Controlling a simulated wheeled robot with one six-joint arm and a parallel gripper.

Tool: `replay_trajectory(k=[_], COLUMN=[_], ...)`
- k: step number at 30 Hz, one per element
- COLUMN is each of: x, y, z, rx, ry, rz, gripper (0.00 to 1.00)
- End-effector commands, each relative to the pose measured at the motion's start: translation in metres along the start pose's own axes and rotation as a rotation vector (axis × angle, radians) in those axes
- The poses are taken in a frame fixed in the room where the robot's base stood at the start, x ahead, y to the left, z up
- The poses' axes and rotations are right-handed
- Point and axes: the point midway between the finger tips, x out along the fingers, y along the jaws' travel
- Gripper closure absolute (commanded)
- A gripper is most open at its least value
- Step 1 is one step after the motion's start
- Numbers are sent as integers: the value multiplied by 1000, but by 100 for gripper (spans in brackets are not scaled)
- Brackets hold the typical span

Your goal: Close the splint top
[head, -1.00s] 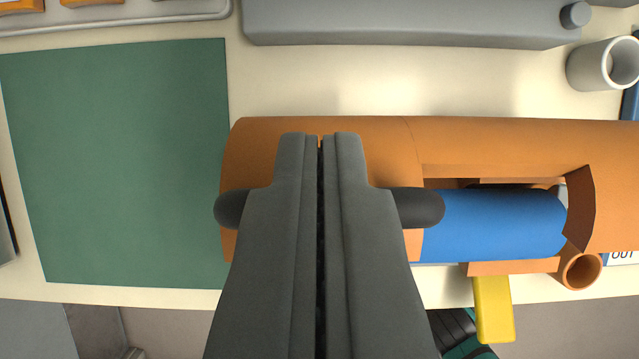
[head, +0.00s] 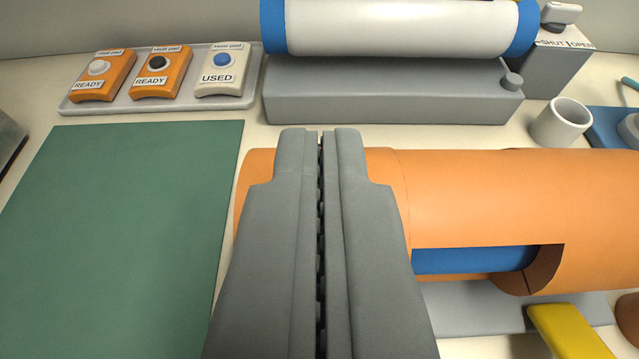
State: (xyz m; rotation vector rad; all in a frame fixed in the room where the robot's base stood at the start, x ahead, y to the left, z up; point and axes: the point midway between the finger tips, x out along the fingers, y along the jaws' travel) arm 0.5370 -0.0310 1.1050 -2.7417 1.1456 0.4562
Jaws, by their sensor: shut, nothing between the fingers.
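The orange splint (head: 480,190) is a long rounded shell lying across the table, right of the green mat. Its upper shell covers most of it. A blue strip of what lies inside (head: 475,260) shows in a gap along the near side, ending at a notched edge on the right. A yellow tab (head: 570,330) shows near the bottom right. My gripper (head: 319,135) is shut and empty, in front of the splint's left part in the picture and hiding it. I cannot tell whether the fingertips touch the shell.
A grey tray (head: 160,105) holds three labelled heat pads, two READY and one USED. A white roll with blue ends (head: 400,28) is above a grey block (head: 390,95). A white cup (head: 562,122) and a grey SHUT/OPEN box (head: 553,65) stand right. The green mat (head: 120,215) is bare.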

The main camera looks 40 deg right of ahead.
Motion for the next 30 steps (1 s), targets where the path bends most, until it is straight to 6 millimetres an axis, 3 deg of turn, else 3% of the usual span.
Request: replay_trajectory(k=[5, 22, 30], x=[-7, -22, -23], y=[0, 1, 1], z=[14, 62, 76], rx=[-4, -2, -2], ry=[83, 78, 77], rz=[-2, 0, 1], gripper=[100, 100, 100])
